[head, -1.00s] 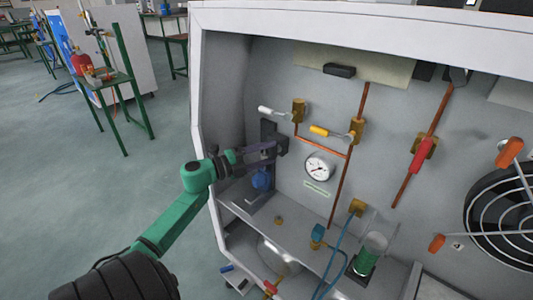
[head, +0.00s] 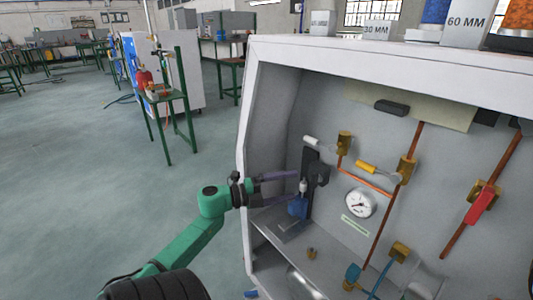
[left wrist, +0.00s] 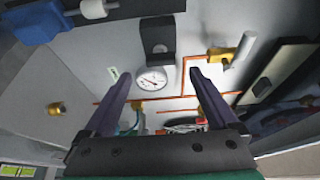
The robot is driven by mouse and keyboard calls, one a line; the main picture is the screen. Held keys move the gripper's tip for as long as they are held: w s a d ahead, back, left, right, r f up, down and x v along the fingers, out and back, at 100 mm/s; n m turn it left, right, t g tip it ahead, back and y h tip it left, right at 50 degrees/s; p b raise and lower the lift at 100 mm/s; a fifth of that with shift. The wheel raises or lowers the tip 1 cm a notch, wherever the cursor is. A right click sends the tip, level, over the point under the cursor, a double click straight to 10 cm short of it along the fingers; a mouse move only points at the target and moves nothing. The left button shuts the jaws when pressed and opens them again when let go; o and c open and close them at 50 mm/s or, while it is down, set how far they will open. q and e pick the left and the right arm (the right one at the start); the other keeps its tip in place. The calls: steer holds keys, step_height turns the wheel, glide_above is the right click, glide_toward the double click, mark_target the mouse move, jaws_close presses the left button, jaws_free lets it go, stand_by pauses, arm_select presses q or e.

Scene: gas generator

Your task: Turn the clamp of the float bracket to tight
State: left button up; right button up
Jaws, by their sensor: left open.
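The float bracket (head: 312,168) is a dark upright post with a side block, standing on a dark base inside the cabinet's left part. A blue float body (head: 298,208) with a small pale cylinder on top sits at its front. My left gripper (head: 292,186) is open and empty, its two dark fingers pointing right at the bracket. In the left wrist view, the gripper (left wrist: 158,76) shows spread fingers below the bracket's dark block (left wrist: 159,38); the blue body (left wrist: 38,20) is at upper left. I cannot make out the clamp or its setting. My right gripper is out of view.
A small brass fitting (head: 312,253) is on the shelf. The cabinet's left edge (head: 245,175) stands close to my left arm.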

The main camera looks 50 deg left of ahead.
arm_select(q)
steer(key=v, duration=0.8)
steer(key=shift+s, duration=0.15)
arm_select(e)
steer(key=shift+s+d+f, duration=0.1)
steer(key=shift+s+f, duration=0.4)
arm_select(q)
steer(key=shift+a, duration=0.1)
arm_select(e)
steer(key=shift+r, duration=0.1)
